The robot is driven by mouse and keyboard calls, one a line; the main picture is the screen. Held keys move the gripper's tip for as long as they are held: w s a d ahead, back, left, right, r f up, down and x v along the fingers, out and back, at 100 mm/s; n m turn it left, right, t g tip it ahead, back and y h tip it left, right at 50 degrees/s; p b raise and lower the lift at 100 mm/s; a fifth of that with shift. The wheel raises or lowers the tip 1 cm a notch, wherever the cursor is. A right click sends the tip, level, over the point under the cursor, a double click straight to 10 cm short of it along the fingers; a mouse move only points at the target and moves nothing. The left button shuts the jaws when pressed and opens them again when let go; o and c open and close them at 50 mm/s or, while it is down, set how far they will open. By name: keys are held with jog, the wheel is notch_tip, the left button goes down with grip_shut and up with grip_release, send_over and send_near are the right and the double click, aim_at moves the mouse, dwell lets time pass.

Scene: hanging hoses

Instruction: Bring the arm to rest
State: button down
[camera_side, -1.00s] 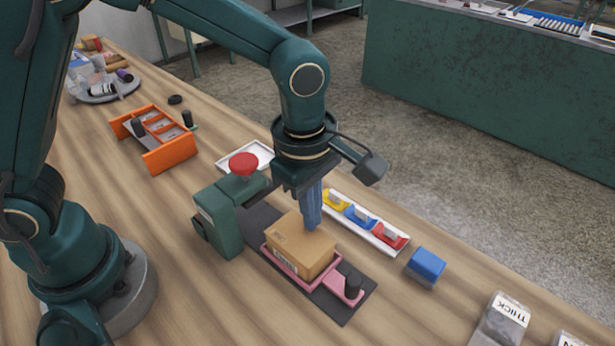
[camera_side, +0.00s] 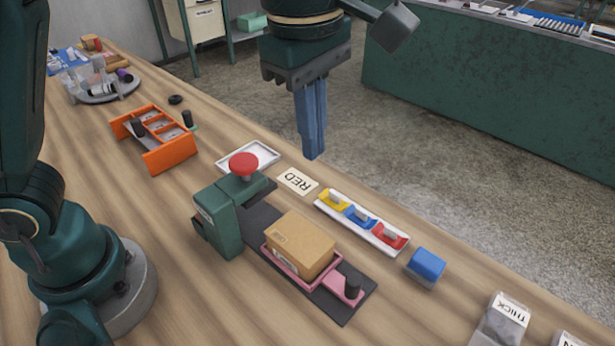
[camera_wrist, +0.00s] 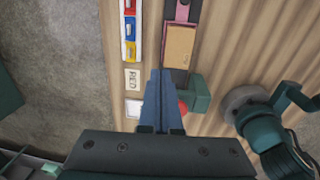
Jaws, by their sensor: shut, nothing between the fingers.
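My gripper (camera_side: 313,155) hangs high above the wooden bench in the side view, its blue fingers together and empty, pointing down. In the wrist view the fingers (camera_wrist: 160,85) point up the picture, in front of the bench. Below and apart from them, a cardboard box (camera_side: 301,246) sits in a pink holder (camera_side: 343,287) on a dark strip beside a green press with a red knob (camera_side: 243,164). The box also shows in the wrist view (camera_wrist: 180,47).
A white tray with yellow, blue and red pieces (camera_side: 362,222), a RED card (camera_side: 297,181) and a blue block (camera_side: 427,263) lie along the far edge. An orange rack (camera_side: 170,154) stands left. The air around my gripper is clear.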

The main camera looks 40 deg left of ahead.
jog(key=s+a+r+t, duration=0.2)
jog(key=s+a+r, duration=0.2)
jog(key=a+r, duration=0.3)
jog(key=s+a+f+m+t, duration=0.1)
jog(key=s+a+f+m, duration=0.1)
jog(key=f+m, duration=0.3)
jog(key=s+a+f+m+t, duration=0.1)
jog(key=s+a+f+m, duration=0.2)
jog(key=m, duration=1)
notch_tip(320, 180, down, 2)
jog(key=shift+s+f, duration=0.1)
jog(key=shift+s, duration=0.95)
